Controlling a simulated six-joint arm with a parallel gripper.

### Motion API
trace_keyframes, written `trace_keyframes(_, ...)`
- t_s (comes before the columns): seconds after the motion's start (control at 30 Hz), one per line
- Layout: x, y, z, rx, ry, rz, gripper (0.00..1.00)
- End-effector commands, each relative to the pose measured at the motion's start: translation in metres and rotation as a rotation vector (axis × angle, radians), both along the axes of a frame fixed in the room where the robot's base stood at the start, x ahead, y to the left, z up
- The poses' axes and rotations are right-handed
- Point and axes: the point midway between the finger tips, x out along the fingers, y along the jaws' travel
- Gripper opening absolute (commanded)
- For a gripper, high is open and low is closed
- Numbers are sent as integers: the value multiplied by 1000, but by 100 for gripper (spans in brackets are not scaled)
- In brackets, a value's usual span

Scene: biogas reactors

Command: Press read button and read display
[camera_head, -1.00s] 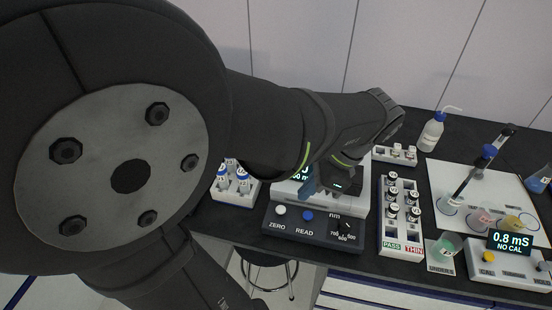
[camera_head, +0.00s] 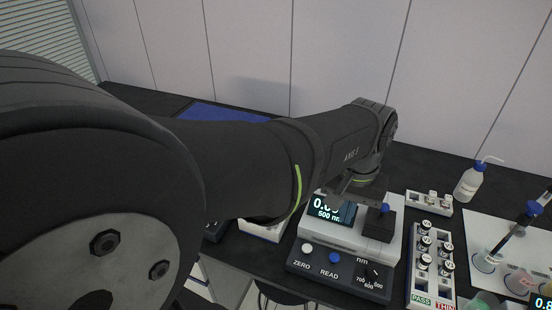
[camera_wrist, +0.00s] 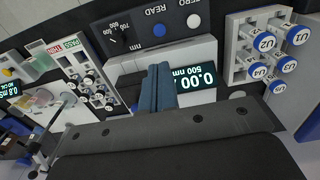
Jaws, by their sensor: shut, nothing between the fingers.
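The meter (camera_head: 312,267) stands on the dark bench, with a white ZERO button (camera_head: 308,248) and a blue READ button (camera_head: 334,257) on its dark front panel. The READ button also shows in the wrist view (camera_wrist: 157,29). Its display (camera_head: 326,209) is lit, partly covered by my arm in the head view; in the wrist view the display (camera_wrist: 198,83) appears to read 0.00, 500 nm. My gripper (camera_wrist: 160,72) is shut and empty, its blue fingers above the meter beside the display, apart from the READ button. The fingers are mostly hidden in the head view.
A black block with a blue top (camera_head: 381,222) sits on the meter's right side. Right of it is a vial rack (camera_head: 413,268) marked PASS and THIN. A rack of blue-capped vials (camera_wrist: 238,55) stands beside the meter. A wash bottle (camera_head: 468,184) stands behind.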

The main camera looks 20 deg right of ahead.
Motion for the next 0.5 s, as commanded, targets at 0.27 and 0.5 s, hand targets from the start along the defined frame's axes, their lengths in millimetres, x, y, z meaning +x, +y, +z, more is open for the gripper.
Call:
trace_keyframes(0.27, 0, 0, -3, 1, 0, -3, 0)
trace_keyframes(0.5, -1, 1, -35, 7, 3, -4, 0)
